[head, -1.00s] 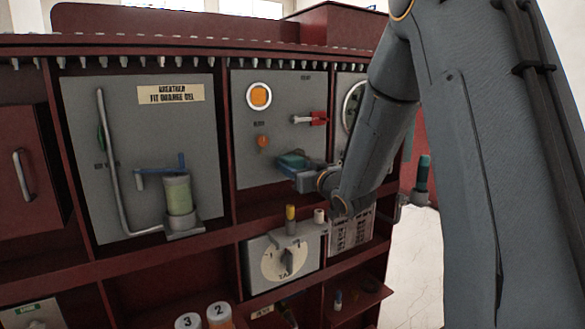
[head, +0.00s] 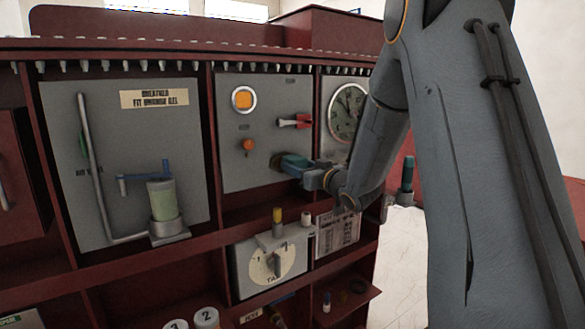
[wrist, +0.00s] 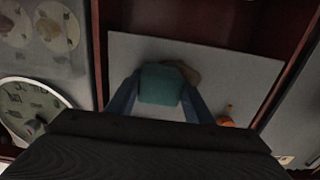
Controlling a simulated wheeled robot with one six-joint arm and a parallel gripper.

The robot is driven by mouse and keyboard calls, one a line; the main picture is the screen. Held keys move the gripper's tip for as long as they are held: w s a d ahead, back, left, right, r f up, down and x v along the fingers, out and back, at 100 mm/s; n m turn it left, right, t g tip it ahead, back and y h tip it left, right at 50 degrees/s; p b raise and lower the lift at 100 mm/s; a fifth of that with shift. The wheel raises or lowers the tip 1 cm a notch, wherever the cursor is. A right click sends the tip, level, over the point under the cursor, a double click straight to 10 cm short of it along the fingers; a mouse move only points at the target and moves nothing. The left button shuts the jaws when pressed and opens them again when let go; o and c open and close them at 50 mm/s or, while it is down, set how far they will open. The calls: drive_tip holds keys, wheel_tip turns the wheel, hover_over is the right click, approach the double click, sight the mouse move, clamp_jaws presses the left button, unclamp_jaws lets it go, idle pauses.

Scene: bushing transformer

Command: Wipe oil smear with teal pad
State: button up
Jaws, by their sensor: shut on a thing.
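The teal pad (wrist: 160,84) is held between the two fingers of my gripper (wrist: 160,98) in the wrist view. In the head view the pad (head: 296,161) is at the lower right of the grey middle panel (head: 232,165). It is at or very near the panel face; contact is not certain. A brownish oil smear (wrist: 187,70) shows on the panel past the pad's edge in the wrist view, partly hidden by the pad. My gripper (head: 304,169) is shut on the pad.
An orange knob (head: 248,145), a red-handled lever (head: 294,122) and an orange indicator (head: 243,99) are on the same panel. A round gauge (head: 347,112) is to the right. A dial box (head: 268,262) with small upright parts stands below my gripper.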

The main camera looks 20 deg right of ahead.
drive_tip(key=d, duration=0.2)
drive_tip(key=w+d, duration=0.1)
drive_tip(key=d, duration=0.1)
drive_tip(key=shift+w, duration=0.2)
idle(0.3)
drive_tip(key=shift+a, duration=0.1)
